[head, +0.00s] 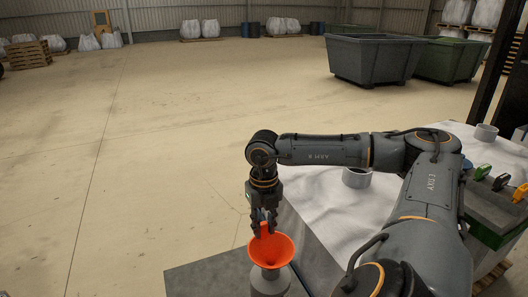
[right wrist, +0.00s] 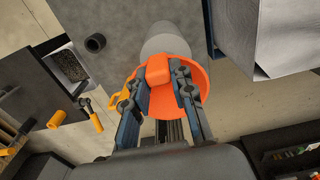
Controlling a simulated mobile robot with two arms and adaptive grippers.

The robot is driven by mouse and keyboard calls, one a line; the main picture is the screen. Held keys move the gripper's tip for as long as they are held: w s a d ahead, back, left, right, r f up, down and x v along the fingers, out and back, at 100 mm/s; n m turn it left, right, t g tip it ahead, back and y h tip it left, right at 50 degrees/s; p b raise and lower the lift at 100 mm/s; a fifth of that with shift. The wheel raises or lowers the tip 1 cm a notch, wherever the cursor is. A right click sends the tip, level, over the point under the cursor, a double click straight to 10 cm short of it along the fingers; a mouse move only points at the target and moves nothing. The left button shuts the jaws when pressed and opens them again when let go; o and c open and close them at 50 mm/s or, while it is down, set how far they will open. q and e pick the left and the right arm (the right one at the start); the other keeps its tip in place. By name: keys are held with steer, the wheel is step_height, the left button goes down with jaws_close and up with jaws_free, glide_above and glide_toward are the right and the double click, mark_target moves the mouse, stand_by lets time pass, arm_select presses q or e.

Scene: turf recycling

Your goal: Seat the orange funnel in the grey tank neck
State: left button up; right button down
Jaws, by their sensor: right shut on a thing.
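The orange funnel (head: 284,250) is upright, its wide mouth facing up, in the head view. My right gripper (head: 264,226) points down at the funnel's far rim and is shut on its orange grip block. The right wrist view shows the block between the fingertips (right wrist: 160,76) and the funnel bowl (right wrist: 200,92) behind them. The grey tank neck (head: 268,283) is directly below the funnel in the head view; a grey cylinder (right wrist: 165,38) shows beyond the bowl in the wrist view. The funnel's spout is hidden, so I cannot tell whether it is inside the neck. My left gripper is out of view.
A white-covered table (head: 320,205) is right of the funnel, bearing a grey ring (head: 356,177) and another ring (head: 486,132). Coloured-handled tools (head: 501,182) lie at its right. Large skips (head: 372,60) stand far back. The floor at left is clear.

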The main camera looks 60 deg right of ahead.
steer(key=shift+f, duration=0.4)
steer(key=c, duration=1.1)
jaws_free()
steer(key=shift+o, duration=0.2)
steer(key=shift+r, duration=0.15)
step_height(320, 180, up, 12)
